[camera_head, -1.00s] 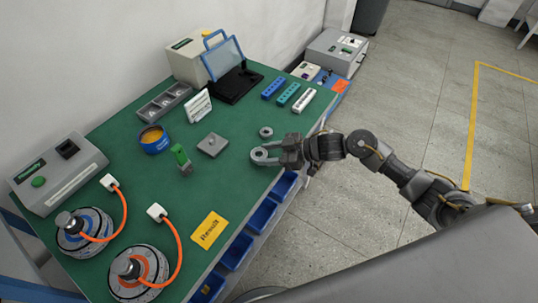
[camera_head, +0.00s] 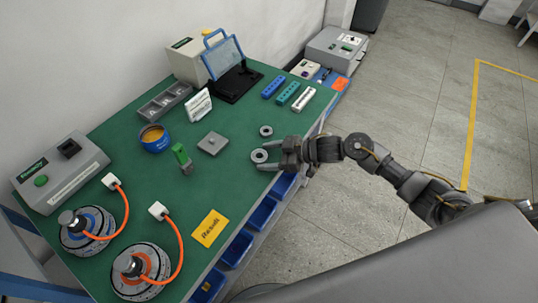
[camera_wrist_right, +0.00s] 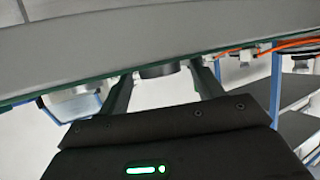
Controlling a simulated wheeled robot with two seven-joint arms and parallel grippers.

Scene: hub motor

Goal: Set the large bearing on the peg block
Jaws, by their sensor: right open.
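The large bearing (camera_head: 259,156), a grey ring, lies on the green table near its right edge. The peg block (camera_head: 212,143), a grey square plate with a small peg, lies up and to the left of it. My right gripper (camera_head: 264,157) is open, its fingers pointing left on either side of the large bearing. In the right wrist view a dark round edge of the bearing (camera_wrist_right: 157,71) shows between the two fingers (camera_wrist_right: 162,80); contact cannot be told. My left gripper is not in view.
A smaller ring (camera_head: 266,131) lies just above the bearing. Two motors (camera_head: 140,271) (camera_head: 87,230) with orange cables fill the lower left. The table between bearing and block is clear.

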